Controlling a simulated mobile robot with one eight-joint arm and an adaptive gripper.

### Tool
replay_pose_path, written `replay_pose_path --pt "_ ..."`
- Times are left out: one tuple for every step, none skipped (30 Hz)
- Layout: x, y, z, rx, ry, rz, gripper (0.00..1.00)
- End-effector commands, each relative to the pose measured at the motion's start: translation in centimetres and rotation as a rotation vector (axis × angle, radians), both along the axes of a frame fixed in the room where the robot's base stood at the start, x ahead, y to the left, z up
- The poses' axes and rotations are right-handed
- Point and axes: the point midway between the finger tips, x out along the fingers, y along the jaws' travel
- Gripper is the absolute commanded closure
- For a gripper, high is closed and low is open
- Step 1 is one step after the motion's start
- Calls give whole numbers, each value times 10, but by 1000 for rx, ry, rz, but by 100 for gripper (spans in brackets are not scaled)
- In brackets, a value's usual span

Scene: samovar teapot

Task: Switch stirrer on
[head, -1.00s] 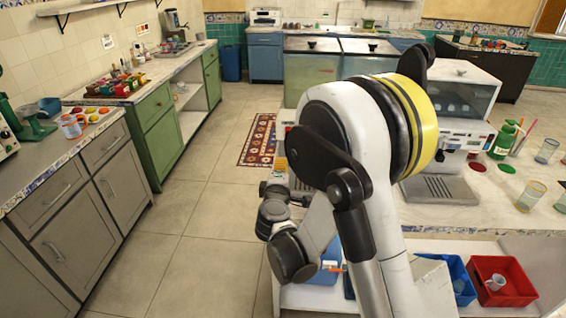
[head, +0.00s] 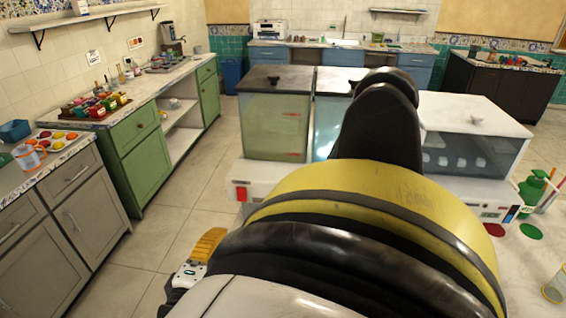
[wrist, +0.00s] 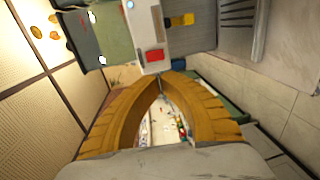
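The machine on the counter has a white base carrying clear tanks, one with greenish liquid (head: 275,130). I cannot tell which part is the stirrer. A red square switch (head: 241,194) is on the base's left front. It also shows in the wrist view (wrist: 155,55), just beyond my fingertips. My gripper (head: 215,236) is partly visible below and left of the switch, mostly hidden by my arm. In the wrist view my yellow ribbed fingers (wrist: 166,77) arch together with tips meeting, nothing between them. I see a gap between tips and switch, but cannot judge its depth.
A yellow tab (wrist: 181,20) and a grey slotted tray (wrist: 237,15) are beside the switch in the wrist view. A green bottle (head: 533,188) stands right of the machine. The floor (head: 160,235) to the left is clear. My arm hides much of the counter.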

Motion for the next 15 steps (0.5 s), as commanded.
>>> replay_pose_path --pt "-7 4 1 1 -1 7 100" --pt "-9 5 1 1 -2 8 100" --pt "-11 6 1 1 -2 8 100" --pt "-11 6 1 1 -2 7 100" --pt "-12 6 1 1 -2 7 100" --pt "-12 6 1 2 -2 7 100" --pt "-12 6 1 2 -2 7 100" --pt "-12 6 1 2 -2 7 100" --pt "-11 6 1 2 -2 7 100" --pt "-11 6 1 2 -2 7 100" --pt "-11 6 1 2 -2 7 100" --pt "-11 6 1 2 -2 7 100" --pt "-11 5 1 2 -2 7 100" --pt "-10 5 1 2 -2 7 100" --pt "-8 5 1 2 -2 6 100"
